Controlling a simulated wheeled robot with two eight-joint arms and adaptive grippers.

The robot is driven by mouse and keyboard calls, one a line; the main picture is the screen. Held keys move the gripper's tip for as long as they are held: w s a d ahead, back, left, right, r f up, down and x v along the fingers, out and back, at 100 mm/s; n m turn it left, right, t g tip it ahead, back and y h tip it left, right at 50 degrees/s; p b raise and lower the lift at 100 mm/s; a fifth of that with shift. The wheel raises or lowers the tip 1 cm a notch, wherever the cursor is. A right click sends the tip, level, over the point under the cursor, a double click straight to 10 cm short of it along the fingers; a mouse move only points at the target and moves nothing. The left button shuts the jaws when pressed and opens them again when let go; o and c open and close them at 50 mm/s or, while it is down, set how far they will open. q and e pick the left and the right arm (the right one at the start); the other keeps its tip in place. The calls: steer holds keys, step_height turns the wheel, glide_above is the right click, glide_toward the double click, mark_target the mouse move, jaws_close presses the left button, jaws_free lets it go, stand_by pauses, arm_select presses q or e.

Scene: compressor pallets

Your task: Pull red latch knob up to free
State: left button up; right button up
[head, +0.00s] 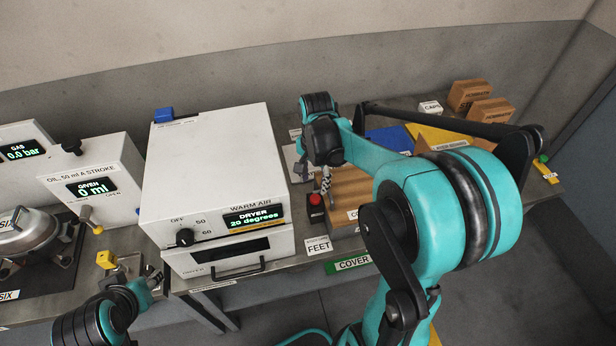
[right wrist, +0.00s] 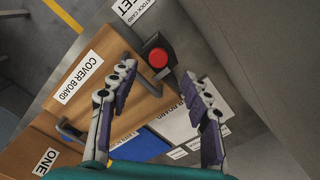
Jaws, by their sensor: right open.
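The red latch knob (head: 316,199) sits on a small dark block at the left end of the wooden cover board (head: 348,188). In the right wrist view the knob (right wrist: 158,58) shows as a round red top, just beyond the fingertips and roughly centred between them. My right gripper (head: 326,186) points down beside the knob; its fingers (right wrist: 158,76) are spread with nothing between them. I cannot tell its exact height above the knob. My left gripper (head: 153,276) is at the lower left, away from the knob, and its fingers are hard to make out.
The white dryer box (head: 212,170) stands close left of the knob. A blue panel (head: 390,138), a yellow board (head: 440,136) and wooden blocks (head: 490,110) lie behind and right.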

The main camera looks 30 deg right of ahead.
mark_target(314, 199)
step_height(314, 199, down, 8)
steer(key=shift+d+r+b, duration=0.1)
steer(key=shift+r+b, duration=0.05)
steer(key=shift+b, duration=1)
